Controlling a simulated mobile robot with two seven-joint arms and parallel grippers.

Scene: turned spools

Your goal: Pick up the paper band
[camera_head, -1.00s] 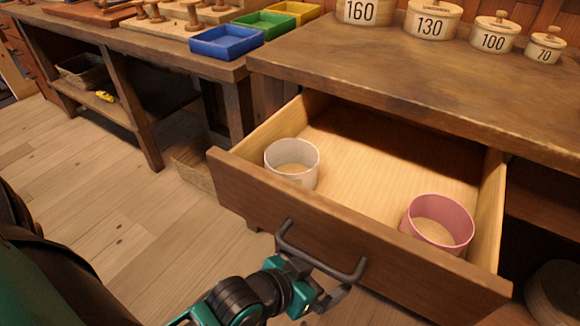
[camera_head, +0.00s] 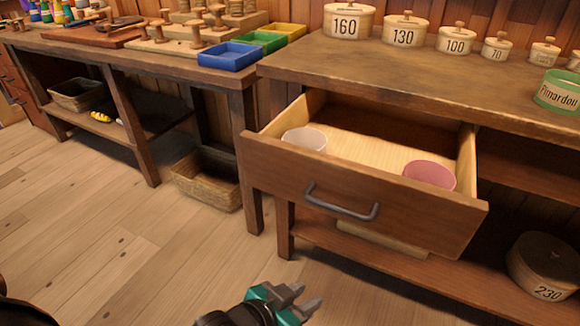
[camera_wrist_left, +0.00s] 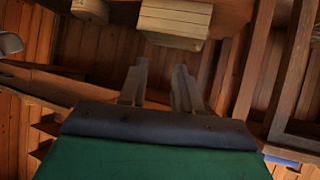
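Three ring-shaped bands show in the head view: a white one (camera_head: 304,140) and a pink one (camera_head: 430,176) in the open drawer (camera_head: 360,187), and a green one (camera_head: 558,92) with printed lettering on the worktop at the far right. The drawer's front hides the lower parts of the white and pink bands. My left gripper (camera_head: 305,297) is empty, in front of and below the drawer handle (camera_head: 340,203), apart from it. Its two fingers stand apart, as the left wrist view (camera_wrist_left: 160,85) also shows. My right gripper is not in view.
Several numbered round boxes (camera_head: 405,32) stand along the back of the worktop (camera_head: 400,70). A box marked 230 (camera_head: 545,267) is on the shelf below. Blue (camera_head: 230,57), green and yellow trays sit on the left bench. The floor in front is clear.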

